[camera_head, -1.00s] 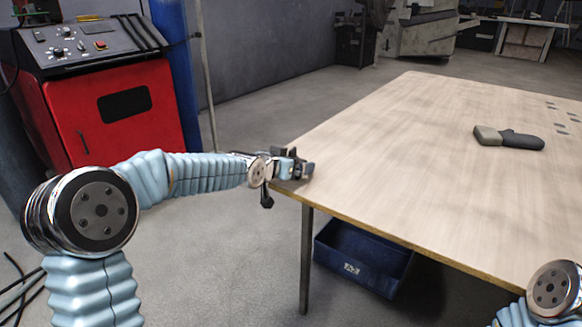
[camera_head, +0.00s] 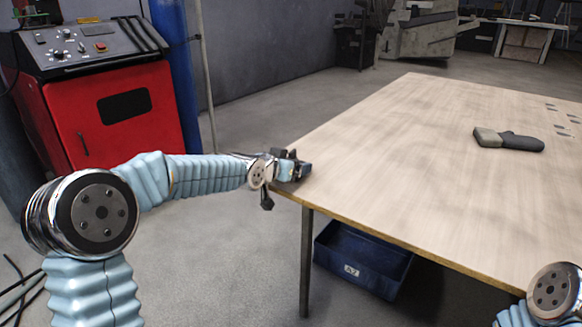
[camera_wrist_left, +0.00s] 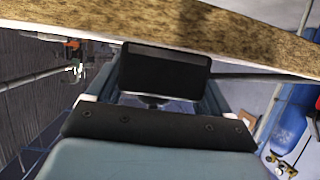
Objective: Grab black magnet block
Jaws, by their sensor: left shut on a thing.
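The black magnet block (camera_wrist_left: 165,72) is a dark rectangular piece between the fingers of my left gripper in the left wrist view. My left gripper (camera_head: 298,168) is shut on it at the near left corner of the wooden table (camera_head: 400,160). In the head view the block is mostly hidden among the dark gripper parts. The wrist view shows the table's edge (camera_wrist_left: 230,38) just beyond the block; I cannot tell whether they touch. My right gripper is out of view; only a part of my right arm shows at the lower right.
A dark handheld tool with a grey end (camera_head: 508,140) lies on the right of the table. Several small flat metal pieces (camera_head: 562,125) lie farther right. A blue bin (camera_head: 362,262) sits on the floor under the table. A red machine (camera_head: 125,110) stands at the left.

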